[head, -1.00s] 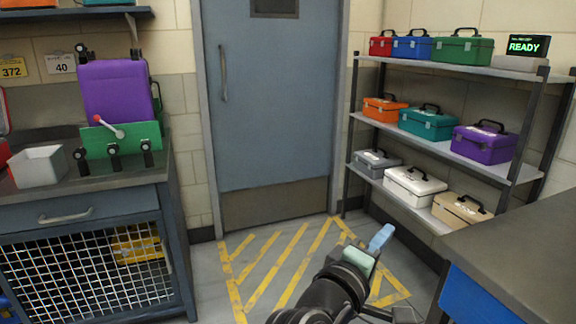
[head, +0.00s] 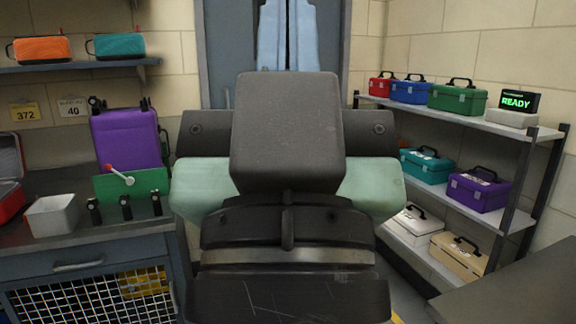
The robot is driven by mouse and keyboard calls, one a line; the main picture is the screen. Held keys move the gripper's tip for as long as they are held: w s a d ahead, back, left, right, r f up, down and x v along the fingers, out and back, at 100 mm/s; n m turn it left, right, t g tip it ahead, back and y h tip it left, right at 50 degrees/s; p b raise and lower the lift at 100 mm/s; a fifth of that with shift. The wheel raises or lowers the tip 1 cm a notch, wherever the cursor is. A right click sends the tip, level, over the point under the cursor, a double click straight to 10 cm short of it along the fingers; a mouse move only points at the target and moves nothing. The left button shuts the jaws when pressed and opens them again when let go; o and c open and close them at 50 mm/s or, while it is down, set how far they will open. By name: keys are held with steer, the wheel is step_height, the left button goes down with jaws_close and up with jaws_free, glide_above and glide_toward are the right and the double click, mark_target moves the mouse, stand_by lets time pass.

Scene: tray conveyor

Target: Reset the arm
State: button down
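My gripper (head: 288,30) is raised in front of the head camera and fills the middle of the head view. Its pale blue fingers point up and lie close together, with nothing visible between them. The dark wrist and pale green body below the fingers hide most of the door and the floor. The gripper appears clear of the bench and the shelves.
A bench (head: 70,240) at left holds a purple case (head: 125,138), a green panel with a red-knobbed lever (head: 120,177), a white bin (head: 52,215) and an open red box (head: 8,190). A rack (head: 520,150) of coloured toolboxes stands right, with a READY display (head: 516,102). A grey counter (head: 510,300) is lower right.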

step_height(320, 180, up, 15)
steer(key=p, duration=1.2)
steer(key=shift+p, duration=0.3)
